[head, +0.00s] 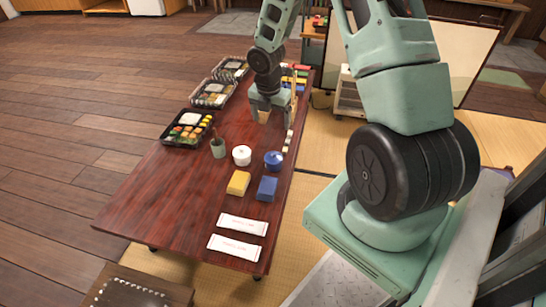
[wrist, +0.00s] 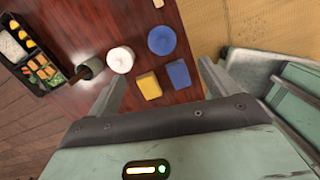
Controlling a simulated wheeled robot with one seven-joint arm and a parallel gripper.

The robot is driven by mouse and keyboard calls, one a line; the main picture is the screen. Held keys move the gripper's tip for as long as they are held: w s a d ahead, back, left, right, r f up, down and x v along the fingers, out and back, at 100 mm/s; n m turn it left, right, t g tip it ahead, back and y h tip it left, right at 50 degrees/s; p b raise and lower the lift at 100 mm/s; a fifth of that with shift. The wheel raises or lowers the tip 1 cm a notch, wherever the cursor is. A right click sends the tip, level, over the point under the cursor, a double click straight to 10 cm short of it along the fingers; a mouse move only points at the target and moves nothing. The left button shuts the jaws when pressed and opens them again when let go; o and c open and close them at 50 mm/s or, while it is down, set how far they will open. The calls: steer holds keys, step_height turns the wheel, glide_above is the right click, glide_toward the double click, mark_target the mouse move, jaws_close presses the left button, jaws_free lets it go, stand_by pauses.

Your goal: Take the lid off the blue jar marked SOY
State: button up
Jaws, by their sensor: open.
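The blue jar (head: 273,160) stands upright on the dark red table, its lid on top, to the right of a white jar (head: 242,155). In the wrist view the blue jar (wrist: 162,40) shows as a blue disc near the top, beside the white jar (wrist: 121,59). The SOY marking cannot be read. My gripper (head: 262,115) is above the table, farther along it than the jars. In the wrist view my gripper (wrist: 160,85) has its fingers wide apart with nothing between them; the blue jar lies beyond the fingertips.
A yellow block (head: 238,183) and a blue block (head: 267,188) sit in front of the jars. A grey-green cup (head: 217,149) stands left of the white jar. Bento boxes (head: 187,128) line the left edge. Two white packets (head: 243,224) lie at the near end.

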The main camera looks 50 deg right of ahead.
steer(key=b, duration=0.5)
glide_above(273, 153)
step_height(273, 153, down, 11)
steer(key=shift+r, duration=0.15)
step_height(273, 153, down, 5)
steer(key=b, duration=0.3)
steer(key=shift+s, duration=0.1)
steer(key=c, duration=1.1)
